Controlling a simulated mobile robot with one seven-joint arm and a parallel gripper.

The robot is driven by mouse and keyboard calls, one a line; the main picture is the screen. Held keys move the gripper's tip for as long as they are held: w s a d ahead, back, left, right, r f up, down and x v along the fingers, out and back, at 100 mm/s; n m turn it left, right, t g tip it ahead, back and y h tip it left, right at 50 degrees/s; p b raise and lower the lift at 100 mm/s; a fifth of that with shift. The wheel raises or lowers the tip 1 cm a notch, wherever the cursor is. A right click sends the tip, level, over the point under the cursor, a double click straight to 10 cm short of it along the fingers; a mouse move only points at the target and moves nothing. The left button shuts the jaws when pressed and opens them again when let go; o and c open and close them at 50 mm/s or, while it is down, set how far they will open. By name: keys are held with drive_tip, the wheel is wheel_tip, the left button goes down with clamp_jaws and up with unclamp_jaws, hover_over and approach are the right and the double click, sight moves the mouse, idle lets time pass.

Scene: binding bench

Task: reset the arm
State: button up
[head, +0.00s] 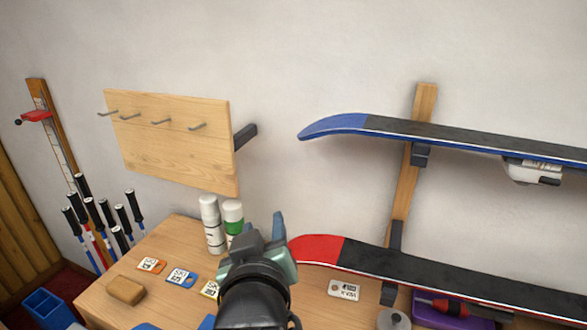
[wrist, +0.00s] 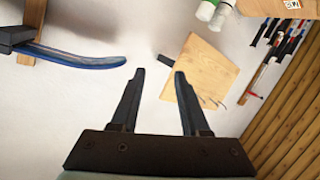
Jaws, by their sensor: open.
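My gripper is open and empty in the wrist view (wrist: 158,75), its two dark fingers apart with only white wall between their tips. In the head view my arm rises from the bottom centre, and its end (head: 262,235) is over the bench in front of two spray cans. One finger shows there as a blue-grey tip; the other is hidden or hard to make out. The wrist view looks tilted, with the wooden peg board (wrist: 203,85) just right of the fingers and a blue ski tip (wrist: 85,62) to the left.
Blue (head: 450,133) and red (head: 400,262) skis hang right. Poles (head: 100,215) stand left.

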drive_tip(key=d+r+m+t+h, duration=0.1)
drive_tip(key=d+r+m+t, duration=0.1)
drive_tip(key=d+r+m, duration=0.4)
drive_tip(key=s+r+t, duration=0.5)
drive_tip(key=s+r, duration=0.1)
drive_tip(key=r, duration=0.7)
drive_tip(key=s+r+n+t+b, duration=0.1)
drive_tip(key=s+r+t, duration=0.4)
drive_tip(key=r, duration=0.7)
drive_tip(key=shift+s+a+r+t, duration=0.3)
drive_tip(key=shift+s+a+r, duration=0.1)
drive_tip(key=shift+s, duration=0.7)
